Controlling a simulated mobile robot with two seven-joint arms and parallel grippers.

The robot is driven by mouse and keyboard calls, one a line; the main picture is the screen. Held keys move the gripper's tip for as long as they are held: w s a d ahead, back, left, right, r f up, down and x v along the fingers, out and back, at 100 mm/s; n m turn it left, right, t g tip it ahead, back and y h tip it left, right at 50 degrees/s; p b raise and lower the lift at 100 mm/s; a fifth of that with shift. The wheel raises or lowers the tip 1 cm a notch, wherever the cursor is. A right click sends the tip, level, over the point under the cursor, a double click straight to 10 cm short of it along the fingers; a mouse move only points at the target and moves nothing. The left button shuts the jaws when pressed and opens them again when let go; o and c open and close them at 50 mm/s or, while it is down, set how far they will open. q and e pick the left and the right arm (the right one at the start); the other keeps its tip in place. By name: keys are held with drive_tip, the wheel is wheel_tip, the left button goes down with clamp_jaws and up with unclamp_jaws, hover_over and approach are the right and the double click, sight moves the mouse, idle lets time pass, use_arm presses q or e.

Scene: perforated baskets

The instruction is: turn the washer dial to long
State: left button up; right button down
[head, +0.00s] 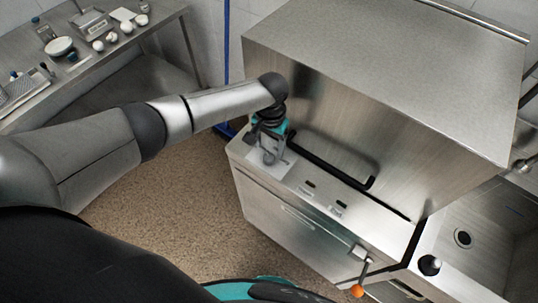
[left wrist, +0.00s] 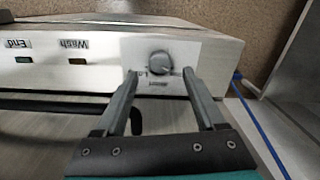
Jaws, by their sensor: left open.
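The washer (head: 300,215) is a steel box unit with a large hood above it. Its round grey dial (left wrist: 160,63) sits on a white plate (left wrist: 205,52) at the end of the control strip. Small print near the dial is partly legible, but its setting cannot be told. My left gripper (left wrist: 160,74) is open, with one finger on each side of the dial's near edge; contact cannot be told. In the head view the left gripper (head: 268,150) points down over the white plate, largely hiding the dial. My right gripper is not in view.
The strip also has lamps labelled Wash (left wrist: 77,61) and End (left wrist: 22,59). A black bar handle (head: 335,165) runs along the hood just behind. A sink (head: 480,240) is at the right, and a steel table (head: 95,60) with dishes is at the back left.

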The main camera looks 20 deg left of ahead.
sight(269, 157)
use_arm(q)
drive_tip(key=shift+f+b, duration=0.6)
drive_tip(key=shift+f, duration=1.85)
drive_tip(key=shift+c, duration=0.4)
clamp_jaws()
